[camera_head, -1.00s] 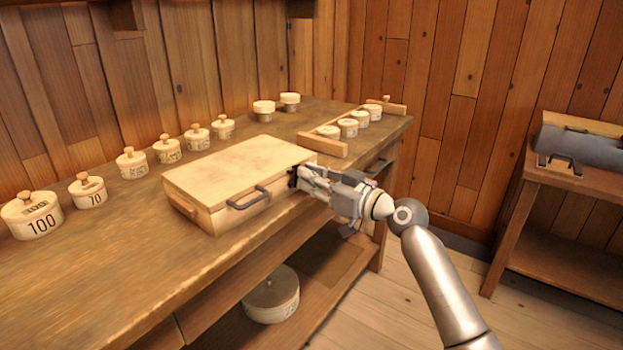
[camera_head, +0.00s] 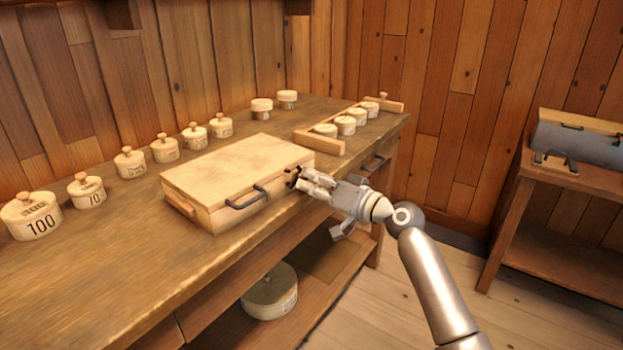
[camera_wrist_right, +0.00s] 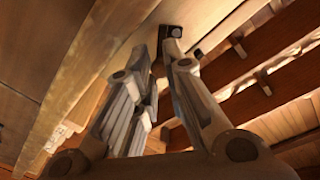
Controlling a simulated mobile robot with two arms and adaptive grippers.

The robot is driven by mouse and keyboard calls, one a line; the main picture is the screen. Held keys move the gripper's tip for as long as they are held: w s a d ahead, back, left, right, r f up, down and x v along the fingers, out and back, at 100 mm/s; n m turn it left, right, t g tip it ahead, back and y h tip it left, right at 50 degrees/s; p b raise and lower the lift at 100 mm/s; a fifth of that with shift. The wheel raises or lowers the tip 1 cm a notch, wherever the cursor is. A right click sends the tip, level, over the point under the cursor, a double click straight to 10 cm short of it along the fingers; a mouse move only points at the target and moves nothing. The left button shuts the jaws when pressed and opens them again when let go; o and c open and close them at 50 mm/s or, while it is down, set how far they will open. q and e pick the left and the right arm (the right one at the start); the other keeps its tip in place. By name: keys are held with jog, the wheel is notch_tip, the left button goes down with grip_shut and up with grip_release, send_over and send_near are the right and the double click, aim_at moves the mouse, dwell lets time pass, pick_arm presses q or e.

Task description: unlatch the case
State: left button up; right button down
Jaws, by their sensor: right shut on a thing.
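The case (camera_head: 235,165) is a pale wooden box lying on the workbench with its lid down. A dark handle (camera_head: 247,198) is on its front face. My right gripper (camera_head: 296,178) is at the right end of that front face, shut on a small dark latch. In the right wrist view, the fingers (camera_wrist_right: 165,62) come together at the dark latch (camera_wrist_right: 171,31). The fingers hide most of the latch in the head view. My left gripper is not in view.
A wooden rack (camera_head: 320,143) with several round pieces stands right of the case.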

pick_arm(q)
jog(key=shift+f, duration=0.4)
pick_arm(e)
jog(key=shift+d+m, duration=0.1)
jog(key=shift+m, duration=0.3)
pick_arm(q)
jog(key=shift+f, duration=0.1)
pick_arm(e)
jog(key=shift+f, duration=0.1)
jog(key=c, duration=1.6)
grip_release()
jog(key=shift+o, duration=0.9)
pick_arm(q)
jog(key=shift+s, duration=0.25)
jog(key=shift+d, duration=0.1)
pick_arm(e)
jog(key=shift+f, duration=0.1)
